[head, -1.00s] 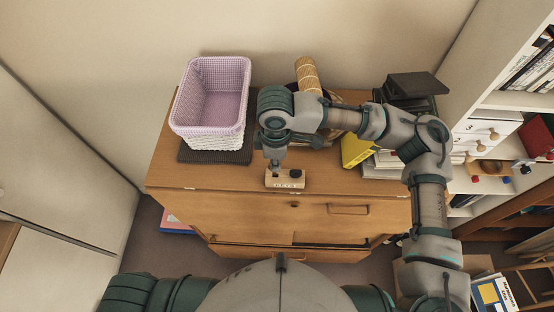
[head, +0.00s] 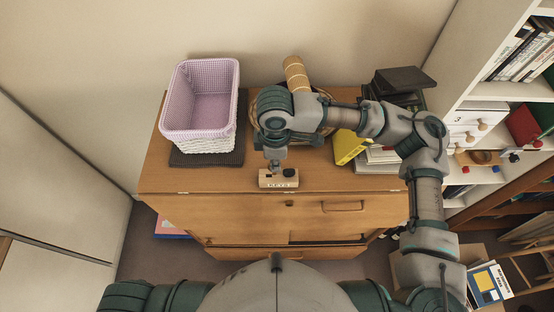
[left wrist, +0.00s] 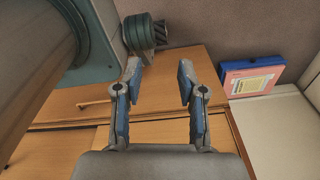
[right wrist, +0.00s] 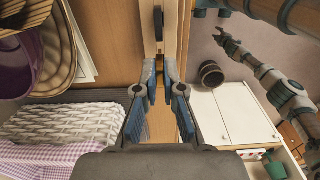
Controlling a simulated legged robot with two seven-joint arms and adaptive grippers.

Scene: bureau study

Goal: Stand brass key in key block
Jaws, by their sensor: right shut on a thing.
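The key block (head: 278,184) is a small pale wooden block with dark lettering on its front, at the front edge of the cabinet top. It also shows in the right wrist view (right wrist: 148,35), just beyond the fingertips. A dark rounded piece sits on its right part. My right gripper (head: 277,165) points down over the block's left part; in the right wrist view (right wrist: 159,72) its fingers are close together. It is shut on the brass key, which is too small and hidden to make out. I cannot tell whether the key touches the block. My left gripper (left wrist: 159,76) is open and empty.
A lilac-lined white basket (head: 203,100) stands on a dark mat (head: 208,158) at left. A round wicker basket, a yellow book (head: 348,147) and stacked papers and black trays (head: 400,85) stand behind and right. Bookshelves (head: 500,95) flank the right. The cabinet top (head: 165,180) is clear at front left.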

